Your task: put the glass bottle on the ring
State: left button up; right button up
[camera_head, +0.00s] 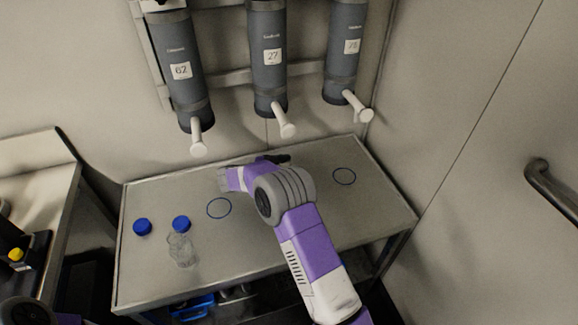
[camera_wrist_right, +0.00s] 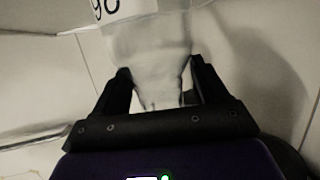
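In the wrist view my right gripper (camera_wrist_right: 160,78) has its two dark fingers on either side of a clear glass bottle (camera_wrist_right: 150,40), touching it. The bottle carries a white label with dark digits, partly cut off. In the head view the dark end of my right gripper (camera_head: 276,159) is over the back of the table, and my arm hides the held bottle. My left gripper is out of view.
On the metal table (camera_head: 290,245) stands another clear bottle with a blue cap (camera_head: 181,245); a blue cap (camera_head: 142,227) lies to its left. Grey numbered canisters (camera_head: 268,60) with white spouts hang on the wall above the back edge.

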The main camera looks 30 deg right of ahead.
jog(key=shift+r, duration=0.2)
jog(key=p+v, duration=0.2)
jog(key=v, duration=1)
jog(key=shift+p, duration=0.4)
